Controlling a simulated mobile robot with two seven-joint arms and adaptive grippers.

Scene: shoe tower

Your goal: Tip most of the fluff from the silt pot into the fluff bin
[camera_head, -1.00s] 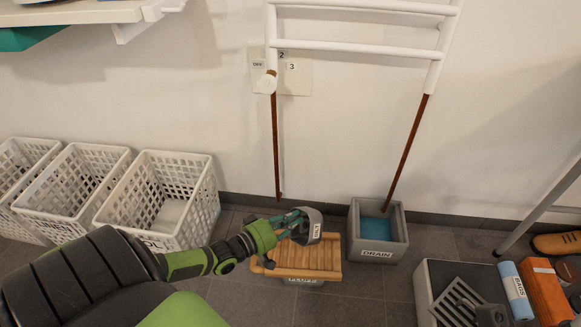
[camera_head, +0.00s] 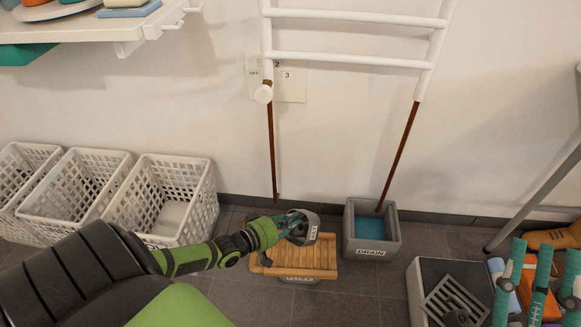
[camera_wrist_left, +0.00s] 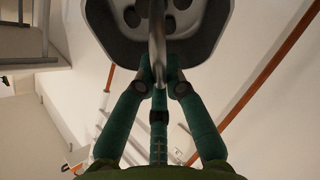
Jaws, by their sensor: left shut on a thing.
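The silt pot (camera_head: 304,229) is a small grey pot with a SILT label. My left gripper (camera_head: 284,226) is shut on it, over the slatted wooden top (camera_head: 300,262). In the left wrist view my left gripper (camera_wrist_left: 159,80) has its teal fingers closed around the pot's metal handle. The pot (camera_wrist_left: 112,38) fills the top of that view, with several dark round spots on it. Whether these are fluff or holes, I cannot tell. No bin with a readable fluff label shows. My right gripper (camera_head: 543,262) is at the lower right, teal fingers spread and empty.
White lattice baskets (camera_head: 165,200) stand at the left, their labels hidden by my arm or unreadable. The grey DRAIN box (camera_head: 372,240) with blue inside stands by the wall, below a white rack (camera_head: 345,57). A grey box with a grille (camera_head: 450,295) is at the lower right.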

